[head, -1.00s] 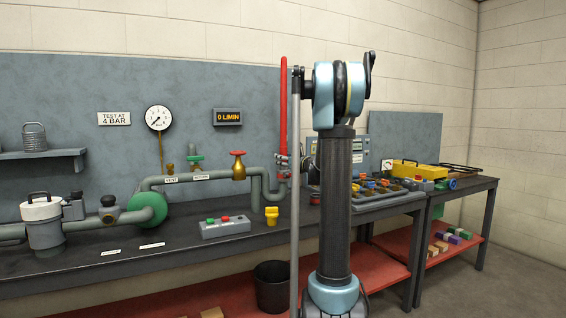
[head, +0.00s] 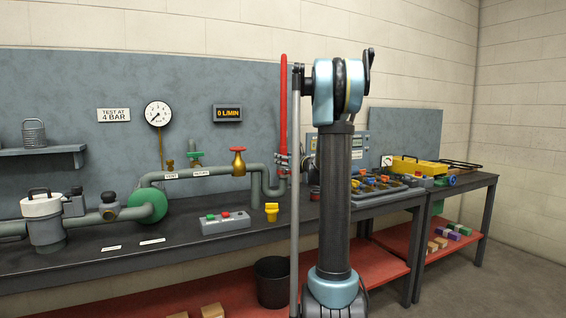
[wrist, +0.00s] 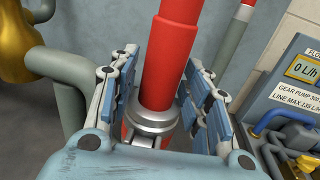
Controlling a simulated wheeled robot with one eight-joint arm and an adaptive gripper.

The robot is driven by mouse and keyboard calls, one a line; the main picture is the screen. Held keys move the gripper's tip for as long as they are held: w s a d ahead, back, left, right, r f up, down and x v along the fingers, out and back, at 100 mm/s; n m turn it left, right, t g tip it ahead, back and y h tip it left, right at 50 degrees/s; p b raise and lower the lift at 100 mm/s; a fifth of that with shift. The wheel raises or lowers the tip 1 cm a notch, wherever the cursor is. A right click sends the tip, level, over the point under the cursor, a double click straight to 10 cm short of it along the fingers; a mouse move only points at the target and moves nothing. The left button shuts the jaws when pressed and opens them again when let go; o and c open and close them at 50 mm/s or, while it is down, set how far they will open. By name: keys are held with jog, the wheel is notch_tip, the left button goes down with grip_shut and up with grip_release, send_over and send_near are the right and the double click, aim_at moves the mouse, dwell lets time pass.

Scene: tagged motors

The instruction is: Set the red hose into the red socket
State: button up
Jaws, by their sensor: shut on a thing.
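The red hose (head: 283,105) stands upright in the head view, just left of my arm. In the wrist view the hose (wrist: 168,55) rises between the two jaws of my gripper (wrist: 155,105), which is shut on it. A metal collar (wrist: 152,122) rings the hose low between the jaws, with red showing below it. In the head view my gripper (head: 287,162) is small and partly hidden at the hose's lower part. The hose's lower end is hidden, and I cannot make out the red socket for certain.
Grey pipework with a red-handled brass valve (head: 238,163) lies close left of the hose. A button box (head: 225,222) and a yellow fitting (head: 272,212) sit on the bench. A pump panel (wrist: 298,75) stands to the right. The bench front at left is mostly clear.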

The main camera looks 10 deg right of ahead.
jog(key=o, duration=1.4)
jog(key=v, duration=1.1)
jog(key=s+a+f+n+g, duration=0.35)
jog(key=s+n, duration=0.25)
jog(key=s, duration=0.2)
jog(key=s+a+f+n+g+h, duration=0.1)
jog(key=s+a+f+n+g, duration=0.2)
jog(key=s+a+f+n, duration=0.4)
jog(key=s+a+f+n+g, duration=0.3)
jog(key=s+n, duration=0.1)
jog(key=s, duration=0.5)
jog(key=s+d+f+n+g+h, duration=0.1)
jog(key=s+d+f+n+h, duration=0.1)
jog(key=s+f+n, duration=0.2)
jog(key=s+d+f+n+g+h, duration=0.2)
jog(key=s+f+n, duration=0.3)
jog(key=s, duration=0.6)
jog(key=s+d+f+n+g+h, duration=0.1)
jog(key=s+d+f+n+h, duration=0.2)
jog(key=s, duration=0.4)
jog(key=shift+s+d+f+n, duration=0.15)
jog(key=shift+d+f+n, duration=0.15)
jog(key=shift+f+n, duration=0.2)
jog(key=shift+s+d+f+n, duration=0.1)
jog(key=shift+d+f+n, duration=0.2)
jog(key=shift+f+n, duration=0.15)
